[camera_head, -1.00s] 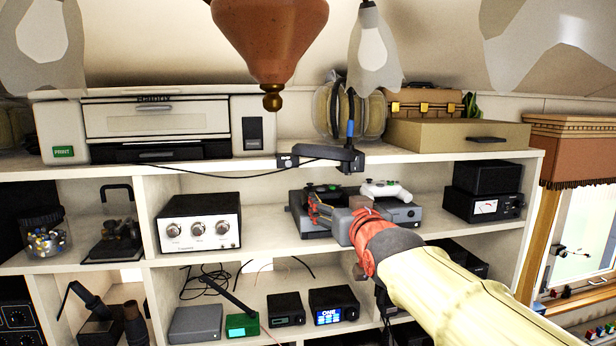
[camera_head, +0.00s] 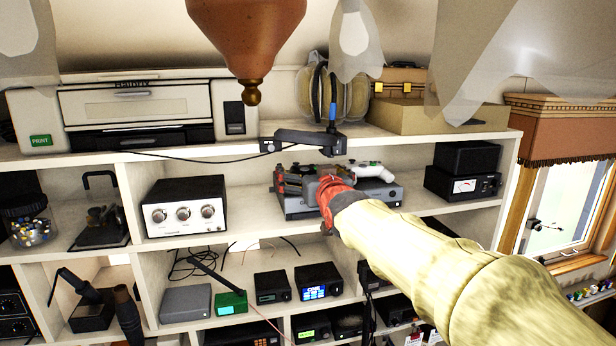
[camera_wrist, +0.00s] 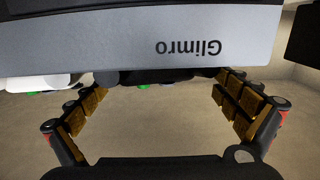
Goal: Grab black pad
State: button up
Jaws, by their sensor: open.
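The black pad, a dark game controller, lies on the grey console (camera_head: 385,193) on the middle shelf. In the head view my gripper (camera_head: 292,182) is in front of the console and hides most of the pad. In the wrist view, which looks upside down, the dark pad (camera_wrist: 155,76) shows just past the grey console front (camera_wrist: 120,40) marked Glimro, with small green spots by it. My gripper (camera_wrist: 160,110) is open and empty, its two padded fingers wide apart. The pad is beyond the fingers, not between them.
A white controller (camera_head: 372,171) lies on the console to the right of the pad. A black arm-like device (camera_head: 305,140) hangs at the upper shelf edge just above. A silver amplifier (camera_head: 184,212) stands to the left, black boxes (camera_head: 462,185) to the right.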

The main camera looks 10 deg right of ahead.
jog(key=shift+c, duration=0.8)
jog(key=shift+f, duration=0.1)
jog(key=c, duration=1)
